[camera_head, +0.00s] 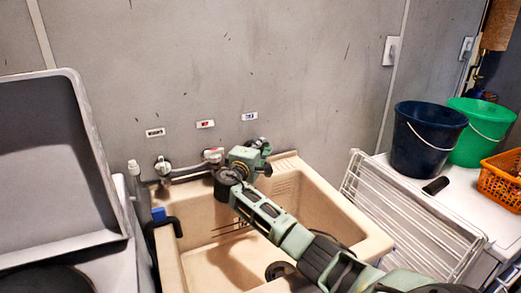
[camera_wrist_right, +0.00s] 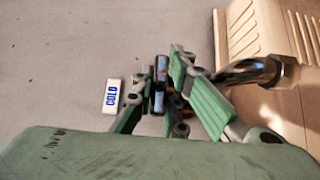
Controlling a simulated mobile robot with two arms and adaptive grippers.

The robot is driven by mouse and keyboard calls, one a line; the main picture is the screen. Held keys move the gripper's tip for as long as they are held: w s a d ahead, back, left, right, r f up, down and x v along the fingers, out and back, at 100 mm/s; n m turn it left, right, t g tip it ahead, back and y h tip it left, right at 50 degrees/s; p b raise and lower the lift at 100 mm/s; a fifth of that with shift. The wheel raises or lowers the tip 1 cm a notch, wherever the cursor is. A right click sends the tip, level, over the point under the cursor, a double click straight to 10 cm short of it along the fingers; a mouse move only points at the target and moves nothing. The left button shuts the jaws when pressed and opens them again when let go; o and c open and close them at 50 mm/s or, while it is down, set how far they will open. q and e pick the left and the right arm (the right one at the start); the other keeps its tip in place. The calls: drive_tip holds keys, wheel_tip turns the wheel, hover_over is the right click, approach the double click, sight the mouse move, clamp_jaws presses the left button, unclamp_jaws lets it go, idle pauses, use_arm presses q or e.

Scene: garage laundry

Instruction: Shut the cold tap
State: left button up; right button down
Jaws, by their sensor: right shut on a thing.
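My right gripper (camera_head: 261,148) reaches over the beige sink (camera_head: 345,222) to the wall, just below the label with blue lettering (camera_head: 250,116). In the right wrist view its green fingers (camera_wrist_right: 160,88) are shut on the cold tap's handle (camera_wrist_right: 160,72), a dark piece with blue-grey patches. The label there reads COLD (camera_wrist_right: 112,97). In the head view my gripper hides most or all of the cold tap. How far the handle is turned cannot be told. My left gripper is in neither view.
Left along the wall are a tap (camera_head: 163,166) and one under a red-marked label (camera_head: 205,124). A metal pipe (camera_wrist_right: 255,70) runs close beside my fingers. A white rack (camera_head: 405,225) stands right of the sink; dark blue (camera_head: 427,140) and green (camera_head: 482,130) buckets stand beyond.

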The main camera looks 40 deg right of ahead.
drive_tip(key=c, duration=1.8)
unclamp_jaws()
drive_tip(key=shift+o, duration=0.2)
drive_tip(key=v, duration=1.2)
